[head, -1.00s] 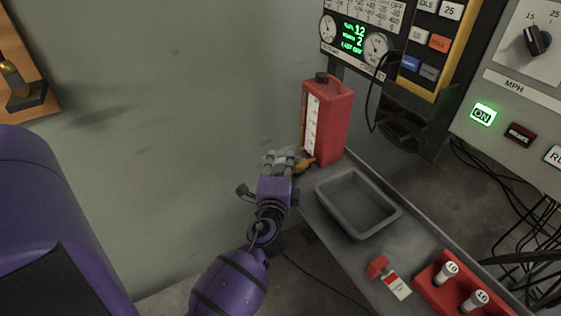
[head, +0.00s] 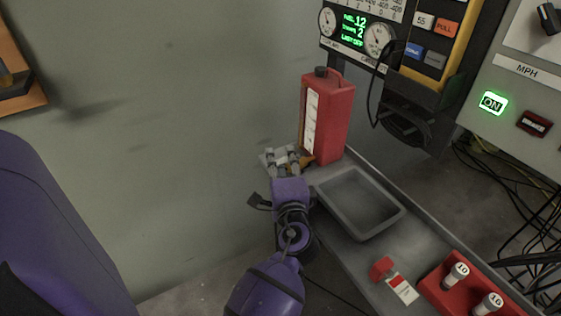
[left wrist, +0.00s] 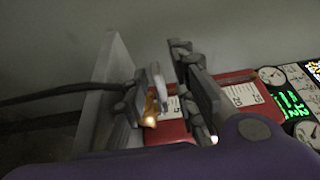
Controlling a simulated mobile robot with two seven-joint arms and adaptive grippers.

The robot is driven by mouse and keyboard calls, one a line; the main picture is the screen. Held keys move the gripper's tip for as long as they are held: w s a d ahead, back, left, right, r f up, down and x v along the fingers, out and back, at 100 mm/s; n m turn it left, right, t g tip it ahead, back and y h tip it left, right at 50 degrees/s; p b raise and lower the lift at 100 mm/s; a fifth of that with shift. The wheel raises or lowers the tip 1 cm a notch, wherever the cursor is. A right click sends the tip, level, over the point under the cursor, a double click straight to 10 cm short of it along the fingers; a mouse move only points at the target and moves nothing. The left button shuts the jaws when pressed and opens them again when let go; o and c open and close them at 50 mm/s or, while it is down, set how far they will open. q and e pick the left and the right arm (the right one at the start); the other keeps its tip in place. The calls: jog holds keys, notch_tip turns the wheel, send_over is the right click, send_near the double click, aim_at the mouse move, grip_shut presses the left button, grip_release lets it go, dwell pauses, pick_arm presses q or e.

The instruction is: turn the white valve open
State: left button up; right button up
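The white valve (left wrist: 160,88) shows in the left wrist view as a small pale curved handle, with a brass-coloured part (left wrist: 151,112) below and beside it. A red container (head: 328,115) with a white scale strip stands on the end of the bench, and the brass part is close to its base. My left gripper (head: 284,158) is at the container's lower left. In the left wrist view its fingers (left wrist: 168,98) are apart, with the valve handle between them. I cannot tell whether either finger touches it. In the head view the gripper mostly hides the valve. My right gripper is not in view.
A grey tray (head: 345,222) sits on the bench just right of my left gripper. A red block with numbered white knobs (head: 462,290) and a small red-and-white item (head: 395,281) lie nearer. A gauge panel (head: 355,35) hangs behind the container.

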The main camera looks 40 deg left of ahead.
pick_arm(q)
jog(key=shift+s+d, duration=0.3)
jog(key=v, duration=1.1)
jog(key=shift+d, duration=0.1)
